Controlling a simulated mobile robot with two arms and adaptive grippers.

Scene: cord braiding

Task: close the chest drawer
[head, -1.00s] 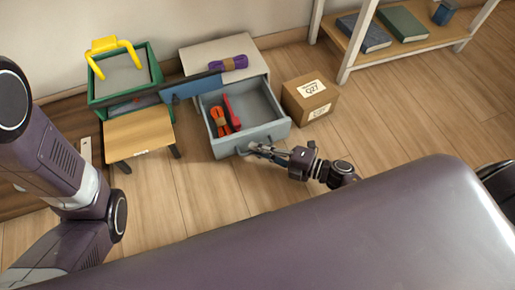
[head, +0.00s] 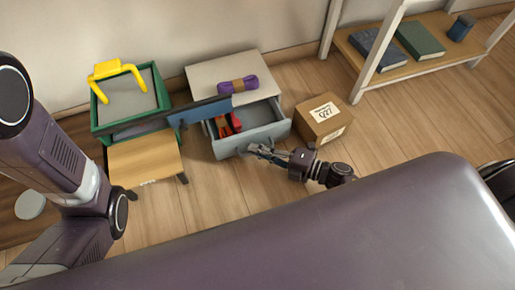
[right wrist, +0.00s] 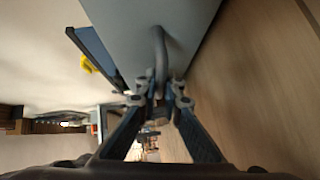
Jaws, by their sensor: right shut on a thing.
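The pale grey chest (head: 215,73) stands against the wall with its grey drawer (head: 262,113) partly pulled out. Inside the drawer lie a red thing and an orange cord bundle (head: 226,127), partly hidden by the chest top and a blue panel. My right gripper (head: 256,149) is at the front of the drawer, shut on its handle. In the right wrist view, the curved grey handle (right wrist: 160,50) runs down between the fingers, against the drawer front (right wrist: 130,25). My left arm shows at the left, but its gripper is out of view.
A purple cord bundle (head: 238,85) lies on the chest. A blue panel (head: 203,109) with a dark edge crosses its left front. A cardboard box (head: 318,118) stands close on the right, a green bin (head: 102,115) and wooden stool (head: 145,158) on the left. Floor in front is clear.

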